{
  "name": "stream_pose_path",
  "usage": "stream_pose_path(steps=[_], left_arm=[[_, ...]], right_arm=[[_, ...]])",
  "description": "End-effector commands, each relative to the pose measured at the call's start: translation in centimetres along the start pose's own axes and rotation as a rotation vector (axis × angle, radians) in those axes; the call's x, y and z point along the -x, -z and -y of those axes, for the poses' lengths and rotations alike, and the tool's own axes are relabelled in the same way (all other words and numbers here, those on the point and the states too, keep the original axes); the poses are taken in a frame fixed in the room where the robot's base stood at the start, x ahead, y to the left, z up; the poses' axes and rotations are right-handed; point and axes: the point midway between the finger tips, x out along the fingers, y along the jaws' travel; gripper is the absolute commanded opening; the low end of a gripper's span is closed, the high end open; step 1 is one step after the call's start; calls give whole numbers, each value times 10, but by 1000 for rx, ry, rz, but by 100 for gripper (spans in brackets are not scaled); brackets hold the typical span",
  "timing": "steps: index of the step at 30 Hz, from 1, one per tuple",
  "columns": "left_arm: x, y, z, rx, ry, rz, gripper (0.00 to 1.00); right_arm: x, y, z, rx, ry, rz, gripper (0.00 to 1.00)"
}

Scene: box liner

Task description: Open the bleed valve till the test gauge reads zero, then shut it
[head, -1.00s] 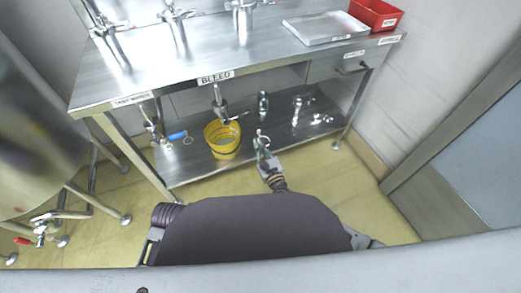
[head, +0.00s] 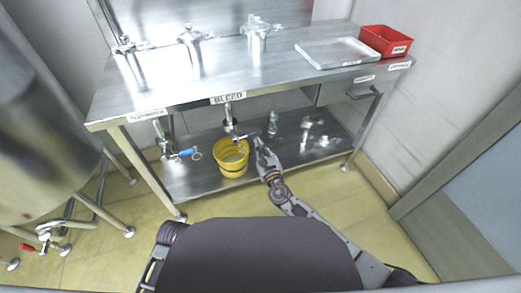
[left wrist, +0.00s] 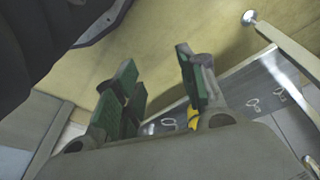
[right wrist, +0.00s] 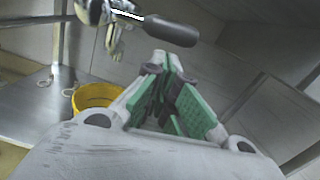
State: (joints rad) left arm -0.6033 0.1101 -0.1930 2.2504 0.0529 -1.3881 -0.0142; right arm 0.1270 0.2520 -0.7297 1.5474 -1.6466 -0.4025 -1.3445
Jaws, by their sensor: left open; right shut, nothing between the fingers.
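The bleed valve (head: 229,118) hangs under the bench edge below the BLEED label (head: 228,98). Its lever sticks out to the right, over a yellow bucket (head: 231,160). In the right wrist view, the valve's dark lever grip (right wrist: 172,31) is ahead of my right gripper (right wrist: 163,62), which is shut and empty. In the head view the right gripper (head: 261,147) is right of the bucket, near the lever's end; I cannot tell whether they touch. My left gripper (left wrist: 155,68) is open and empty over the floor. I make out no readable gauge dial.
A blue-handled valve (head: 186,153) hangs to the left. Metal fittings (head: 309,130) stand on the lower shelf (head: 205,182). A flat tray (head: 338,53) and a red bin (head: 386,41) sit on the bench. A steel tank (head: 40,140) stands at the left.

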Motion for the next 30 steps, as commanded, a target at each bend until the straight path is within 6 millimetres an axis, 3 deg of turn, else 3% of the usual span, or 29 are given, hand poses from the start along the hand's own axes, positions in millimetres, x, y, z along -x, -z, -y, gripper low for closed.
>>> stream_pose_path(steps=[12,24,30], left_arm=[[-1,9,3,2,6,-12,41],[0,5,3,3,6,-5,41],[-10,-2,3,5,7,16,41]], right_arm=[[-1,-5,0,1,-1,0,0],[-1,-8,1,25,-2,0,0],[-1,-9,1,44,-2,0,0]])
